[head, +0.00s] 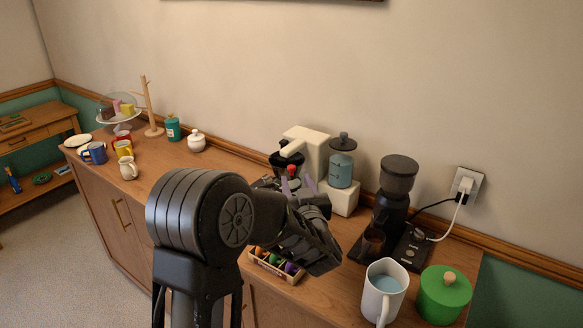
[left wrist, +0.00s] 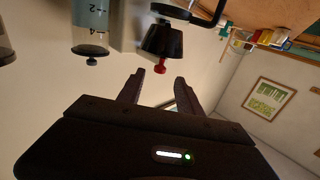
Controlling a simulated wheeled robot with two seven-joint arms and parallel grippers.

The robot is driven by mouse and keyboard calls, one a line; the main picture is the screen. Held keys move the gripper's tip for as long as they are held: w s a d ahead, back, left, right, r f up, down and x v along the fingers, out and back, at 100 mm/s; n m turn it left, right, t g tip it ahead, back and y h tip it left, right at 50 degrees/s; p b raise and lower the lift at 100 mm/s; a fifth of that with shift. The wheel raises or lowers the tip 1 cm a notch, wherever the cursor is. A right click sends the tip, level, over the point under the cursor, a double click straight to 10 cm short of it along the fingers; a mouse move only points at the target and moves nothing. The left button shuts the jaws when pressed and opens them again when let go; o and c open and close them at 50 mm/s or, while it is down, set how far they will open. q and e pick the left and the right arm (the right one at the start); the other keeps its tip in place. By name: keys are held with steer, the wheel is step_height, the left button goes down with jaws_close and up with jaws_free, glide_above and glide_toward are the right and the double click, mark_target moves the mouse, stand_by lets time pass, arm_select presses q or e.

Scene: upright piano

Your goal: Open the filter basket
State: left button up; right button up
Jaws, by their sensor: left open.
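The white coffee maker (head: 312,148) stands against the wall, with a blue-grey water tank (head: 341,169) at its right side. Its black filter basket (left wrist: 162,40) shows in the left wrist view as a dark cone with a red knob (left wrist: 160,68). My left gripper (left wrist: 160,82) is open and empty, its two fingers pointing at the basket with the red knob just beyond and between the tips. No contact is clear. In the head view my left arm hides the lower part of the coffee maker. My right gripper is not in view.
A black grinder (head: 392,190), a light blue-filled mug (head: 383,290) and a green canister (head: 443,294) stand to the right. A box of coloured capsules (head: 275,264) lies in front. Several mugs (head: 95,152) stand at the left; the counter (head: 165,165) between is fairly clear.

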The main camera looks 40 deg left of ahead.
mark_target(292, 170)
arm_select(q)
steer(key=p+x, duration=0.2)
steer(key=x, duration=0.4)
steer(key=shift+w+a+r, duration=0.1)
steer(key=shift+w+a, duration=0.15)
steer(key=shift+a, duration=0.05)
steer(key=shift+w+a, duration=0.25)
steer(key=shift+a, duration=0.05)
steer(key=shift+c, duration=0.2)
jaws_close()
stand_by(0.7)
